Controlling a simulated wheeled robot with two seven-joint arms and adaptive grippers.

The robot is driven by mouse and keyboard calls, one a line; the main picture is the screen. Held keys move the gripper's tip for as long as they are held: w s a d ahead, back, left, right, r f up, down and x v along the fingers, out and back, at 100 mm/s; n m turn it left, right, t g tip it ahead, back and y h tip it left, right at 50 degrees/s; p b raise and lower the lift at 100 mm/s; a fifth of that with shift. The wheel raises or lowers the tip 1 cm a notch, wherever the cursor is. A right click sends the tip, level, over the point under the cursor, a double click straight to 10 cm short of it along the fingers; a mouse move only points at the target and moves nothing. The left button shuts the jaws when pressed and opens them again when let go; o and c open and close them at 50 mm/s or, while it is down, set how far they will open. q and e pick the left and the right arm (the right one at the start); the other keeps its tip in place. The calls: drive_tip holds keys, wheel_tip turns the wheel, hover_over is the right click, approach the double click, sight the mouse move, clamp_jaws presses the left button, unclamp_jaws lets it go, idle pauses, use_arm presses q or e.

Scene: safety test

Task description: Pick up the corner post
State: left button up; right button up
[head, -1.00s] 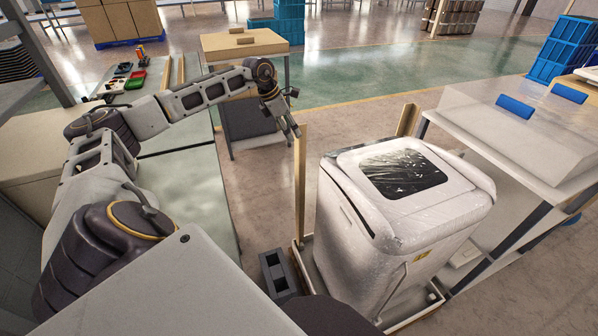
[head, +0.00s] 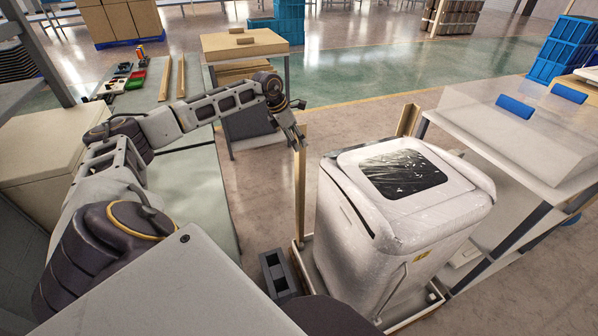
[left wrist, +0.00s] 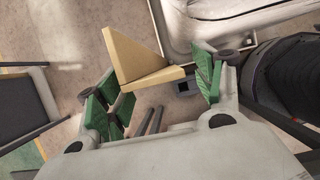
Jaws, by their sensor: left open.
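A tan corner post (head: 300,185) stands upright at the near left corner of a wrapped white appliance (head: 400,200). In the left wrist view the post's L-shaped form (left wrist: 135,55) shows between and just beyond the fingers. My left gripper (head: 298,143) is open at the post's upper end in the head view. Its green-padded fingers (left wrist: 158,82) are spread to either side of the post in the wrist view; I cannot tell whether they touch it. A second upright post (head: 407,120) stands behind the appliance. My right gripper is out of view.
A grey block with openings (head: 278,275) stands by the appliance's base. A white bench (head: 520,140) is at right. A small table (head: 245,45) stands behind my gripper.

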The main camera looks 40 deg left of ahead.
use_arm(q)
drive_tip(key=shift+x, duration=0.8)
drive_tip(key=c, duration=1.5)
drive_tip(key=shift+r, duration=0.1)
drive_tip(key=shift+r+p, duration=0.3)
drive_tip(key=shift+r, duration=4.65)
